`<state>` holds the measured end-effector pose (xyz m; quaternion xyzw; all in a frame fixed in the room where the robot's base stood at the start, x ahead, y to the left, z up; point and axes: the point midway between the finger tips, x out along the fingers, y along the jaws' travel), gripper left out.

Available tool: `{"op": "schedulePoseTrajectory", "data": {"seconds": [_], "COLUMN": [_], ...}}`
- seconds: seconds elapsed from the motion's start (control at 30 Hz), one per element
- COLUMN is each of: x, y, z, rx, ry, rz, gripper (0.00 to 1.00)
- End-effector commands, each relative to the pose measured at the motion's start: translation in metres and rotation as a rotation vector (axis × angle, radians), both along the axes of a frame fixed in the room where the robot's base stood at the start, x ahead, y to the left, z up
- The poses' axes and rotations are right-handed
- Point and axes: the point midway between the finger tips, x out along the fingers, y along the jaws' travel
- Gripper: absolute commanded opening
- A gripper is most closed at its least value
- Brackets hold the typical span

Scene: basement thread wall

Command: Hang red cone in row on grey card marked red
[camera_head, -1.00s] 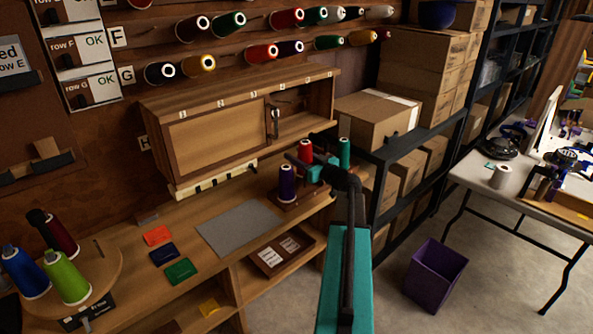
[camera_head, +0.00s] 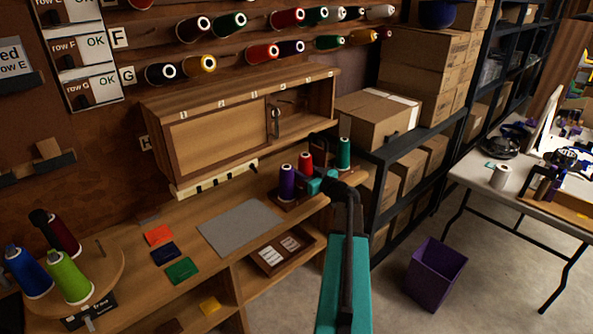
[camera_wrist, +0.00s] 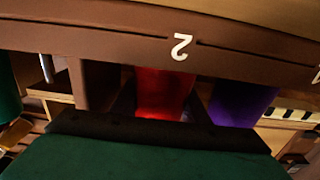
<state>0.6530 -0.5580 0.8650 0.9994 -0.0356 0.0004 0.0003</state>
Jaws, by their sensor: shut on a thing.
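The red cone (camera_head: 306,162) stands at the cone tray between a purple cone (camera_head: 287,182) and a teal-green cone (camera_head: 344,153). My gripper (camera_head: 317,180) is at the red cone and shut on it, its dark fingers partly hiding it. In the wrist view the red cone (camera_wrist: 163,90) shows between the fingers, with the purple cone (camera_wrist: 240,104) to the right. Whether its base touches the tray is hidden. A grey wall card (camera_head: 9,62) at the upper left reads "ed" and "row E", cut off by the picture edge.
Wall rows F and G (camera_head: 124,76) hold several cones on pegs. A wooden cabinet (camera_head: 215,137) juts out above the bench. A brown edge marked 2 (camera_wrist: 120,38) crosses the wrist view. A grey mat (camera_head: 240,228) lies bare. Boxes (camera_head: 378,121) stand right.

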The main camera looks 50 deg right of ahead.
Motion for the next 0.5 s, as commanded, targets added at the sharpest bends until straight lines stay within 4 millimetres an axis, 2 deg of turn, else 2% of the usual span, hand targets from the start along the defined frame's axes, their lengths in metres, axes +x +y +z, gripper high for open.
{"op": "schedulePoseTrajectory", "data": {"seconds": [0.13, 0.5], "x": [-0.0002, -0.0006], "y": [-0.0002, -0.0004], "z": [-0.0091, -0.0108], "rx": [0.000, 0.000], "ry": [0.000, 0.000], "rz": [0.000, -0.001], "gripper": [0.15, 0.15]}}
